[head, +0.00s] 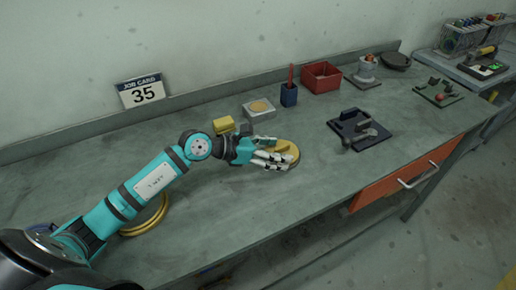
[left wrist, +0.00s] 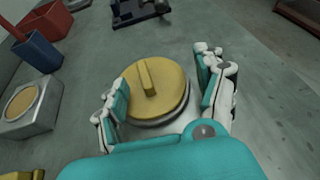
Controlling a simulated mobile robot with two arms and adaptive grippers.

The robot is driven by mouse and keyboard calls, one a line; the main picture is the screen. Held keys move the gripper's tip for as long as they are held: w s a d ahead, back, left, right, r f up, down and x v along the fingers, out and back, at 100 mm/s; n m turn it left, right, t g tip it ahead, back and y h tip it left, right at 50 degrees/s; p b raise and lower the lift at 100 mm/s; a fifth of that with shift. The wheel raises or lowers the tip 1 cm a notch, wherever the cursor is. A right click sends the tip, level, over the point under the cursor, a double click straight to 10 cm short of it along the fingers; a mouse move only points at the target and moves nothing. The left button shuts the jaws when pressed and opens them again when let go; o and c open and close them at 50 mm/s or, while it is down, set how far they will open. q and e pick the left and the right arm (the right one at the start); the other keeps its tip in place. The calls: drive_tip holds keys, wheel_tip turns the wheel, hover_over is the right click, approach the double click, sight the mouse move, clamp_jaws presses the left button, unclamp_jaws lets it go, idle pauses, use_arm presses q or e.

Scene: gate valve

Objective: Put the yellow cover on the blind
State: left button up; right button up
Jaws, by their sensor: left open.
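The yellow cover (left wrist: 153,92) is a round disc with a raised bar handle across its top. In the left wrist view it lies flat over a round grey metal piece (left wrist: 178,116), perhaps the blind, whose rim shows below its lower right edge. The cover also shows in the head view (head: 289,149), partly hidden by the fingers. My left gripper (left wrist: 163,72) is open, with its fingers on either side of the cover; in the head view (head: 270,158) it reaches the cover from the left. I cannot tell whether a finger touches it. My right gripper is out of view.
A grey block with a tan disc (head: 259,108), a yellow block (head: 224,125), a blue cup (head: 289,95) and a red bin (head: 321,77) stand behind. A dark fixture (head: 352,125) is to the right. Yellow rings (head: 150,222) lie near my arm. The front bench area is clear.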

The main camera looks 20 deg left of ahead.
use_arm(q)
drive_tip(key=b+v, duration=0.2)
drive_tip(key=v, duration=0.8)
drive_tip(key=shift+f, duration=0.15)
drive_tip(key=shift+s+a+r, duration=0.4)
drive_tip(key=shift+s+a, duration=0.05)
